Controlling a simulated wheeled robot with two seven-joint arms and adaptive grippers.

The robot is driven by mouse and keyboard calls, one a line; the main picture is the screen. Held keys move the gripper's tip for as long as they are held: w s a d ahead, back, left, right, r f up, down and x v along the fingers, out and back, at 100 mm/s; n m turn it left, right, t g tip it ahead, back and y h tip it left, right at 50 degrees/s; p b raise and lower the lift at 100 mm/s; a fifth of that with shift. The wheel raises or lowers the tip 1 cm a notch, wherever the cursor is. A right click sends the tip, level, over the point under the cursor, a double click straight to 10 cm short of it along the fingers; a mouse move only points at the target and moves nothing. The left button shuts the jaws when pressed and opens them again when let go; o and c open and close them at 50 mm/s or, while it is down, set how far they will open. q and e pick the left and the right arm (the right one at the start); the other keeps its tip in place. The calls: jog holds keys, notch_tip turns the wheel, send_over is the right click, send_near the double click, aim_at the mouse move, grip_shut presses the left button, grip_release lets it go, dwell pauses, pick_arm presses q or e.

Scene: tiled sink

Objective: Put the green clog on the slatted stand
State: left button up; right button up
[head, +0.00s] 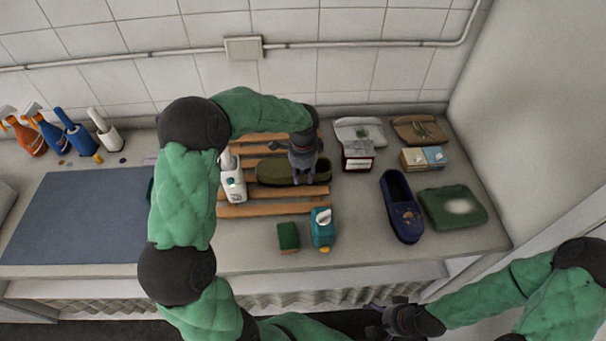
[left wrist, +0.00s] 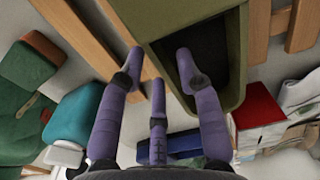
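The green clog (head: 275,171) is olive with a dark opening and lies across the wooden slats of the slatted stand (head: 270,209). My left gripper (head: 304,172) is over the clog's right end. In the left wrist view, its purple fingers (left wrist: 159,58) are spread on either side of one wall of the clog (left wrist: 200,18), one outside and one at the dark opening. A gap shows between the fingers, and I see no firm grip. Slats (left wrist: 75,33) show beside the clog. My right gripper (head: 385,320) is low in front of the counter, with its fingers unclear.
A white bottle (head: 236,188) stands at the stand's left. A teal bottle (head: 322,230) and green sponge (head: 288,236) are in front. A dark blue clog (head: 402,208), green cloth (head: 455,207) and red-and-white box (head: 357,156) are to the right. A grey-blue mat (head: 85,215) lies left.

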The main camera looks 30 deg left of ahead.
pick_arm(q)
notch_tip(320, 180, up, 12)
jog(key=p, duration=0.1)
jog(key=shift+p, duration=0.4)
dwell(0.4)
